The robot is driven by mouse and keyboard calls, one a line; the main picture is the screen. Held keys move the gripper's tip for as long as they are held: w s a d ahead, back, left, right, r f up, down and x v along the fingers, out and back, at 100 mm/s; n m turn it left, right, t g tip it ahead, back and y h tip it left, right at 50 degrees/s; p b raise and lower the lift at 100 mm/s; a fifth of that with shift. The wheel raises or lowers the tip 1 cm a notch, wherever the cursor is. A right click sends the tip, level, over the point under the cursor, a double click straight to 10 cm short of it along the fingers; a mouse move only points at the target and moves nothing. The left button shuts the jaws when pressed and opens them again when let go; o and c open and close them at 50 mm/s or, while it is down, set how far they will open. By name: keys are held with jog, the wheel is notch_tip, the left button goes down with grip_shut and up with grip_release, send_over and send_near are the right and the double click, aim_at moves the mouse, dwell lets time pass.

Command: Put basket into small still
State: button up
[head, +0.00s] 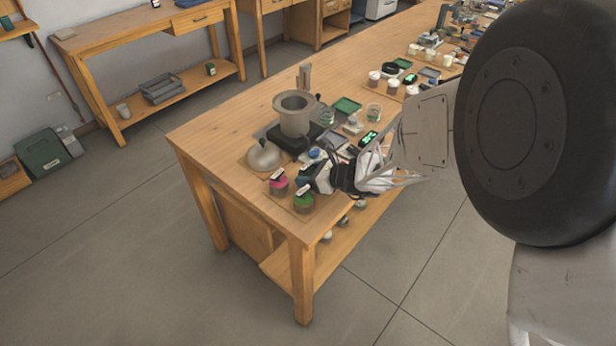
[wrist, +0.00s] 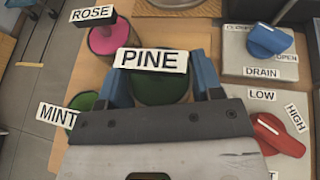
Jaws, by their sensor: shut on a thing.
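My gripper (wrist: 162,88) is shut on a round dark green container (wrist: 160,90) with a PINE label on it, between its blue fingers. I cannot tell whether this container is the basket. In the head view my gripper (head: 318,178) is low at the table's near corner, and its hold is mostly hidden there. A grey open-topped pot (head: 296,122), apparently the small still, stands upright on a black base, behind my gripper. A rounded metal lid (head: 263,156) lies to the left of the pot's base.
A pink-topped ROSE container (wrist: 108,40) and a green MINT container (wrist: 85,101) stand close beside my gripper. A blue DRAIN knob (wrist: 268,41) and a red heat knob (wrist: 279,135) are on its right. A green tray (head: 347,105) lies behind the pot.

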jog(key=shift+f, duration=0.45)
jog(key=shift+f, duration=0.1)
jog(key=o, duration=0.7)
jog(key=shift+d, duration=0.1)
jog(key=shift+v, duration=5.95)
